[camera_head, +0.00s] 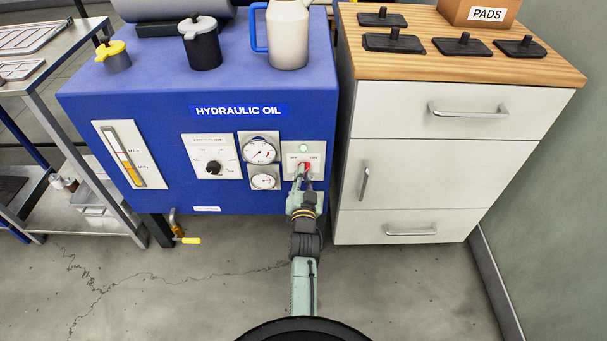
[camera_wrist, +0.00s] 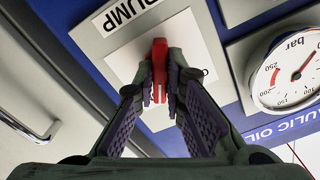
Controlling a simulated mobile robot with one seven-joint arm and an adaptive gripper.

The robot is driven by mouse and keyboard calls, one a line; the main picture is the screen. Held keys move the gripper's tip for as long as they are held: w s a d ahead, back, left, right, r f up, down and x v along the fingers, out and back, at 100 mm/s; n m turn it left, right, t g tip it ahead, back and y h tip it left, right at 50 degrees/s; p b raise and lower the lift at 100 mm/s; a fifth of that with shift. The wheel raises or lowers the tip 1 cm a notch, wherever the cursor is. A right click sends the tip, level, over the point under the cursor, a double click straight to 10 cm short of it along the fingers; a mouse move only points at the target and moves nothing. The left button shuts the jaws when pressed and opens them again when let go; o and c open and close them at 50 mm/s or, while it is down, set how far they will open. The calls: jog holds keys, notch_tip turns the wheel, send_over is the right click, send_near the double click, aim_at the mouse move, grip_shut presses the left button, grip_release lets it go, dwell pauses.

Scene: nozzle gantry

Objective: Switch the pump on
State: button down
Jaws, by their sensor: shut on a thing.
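The pump switch is a red handle (camera_head: 307,167) on a pale panel (camera_head: 293,160) at the right end of the blue hydraulic oil tank's front. In the wrist view the red handle (camera_wrist: 159,52) stands between the fingers of my gripper (camera_wrist: 160,82), one finger on each side and closed on it. The panel (camera_wrist: 205,35) carries the word PUMP there. In the head view my gripper (camera_head: 304,182) reaches the panel from below and hides its lower part.
The gauges (camera_head: 260,151) sit just left of the pump panel, with a black knob (camera_head: 213,168) further left. A white drawer cabinet (camera_head: 430,165) stands close on the right. A yellow-handled valve (camera_head: 188,240) is low at left. Clear floor lies in front.

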jog(key=shift+w+r, duration=0.1)
jog(key=shift+r, duration=0.05)
dwell(0.3)
jog(key=c, duration=1.7)
grip_release()
jog(key=shift+o, duration=0.2)
jog(key=s, duration=0.7)
jog(key=shift+s, duration=0.3)
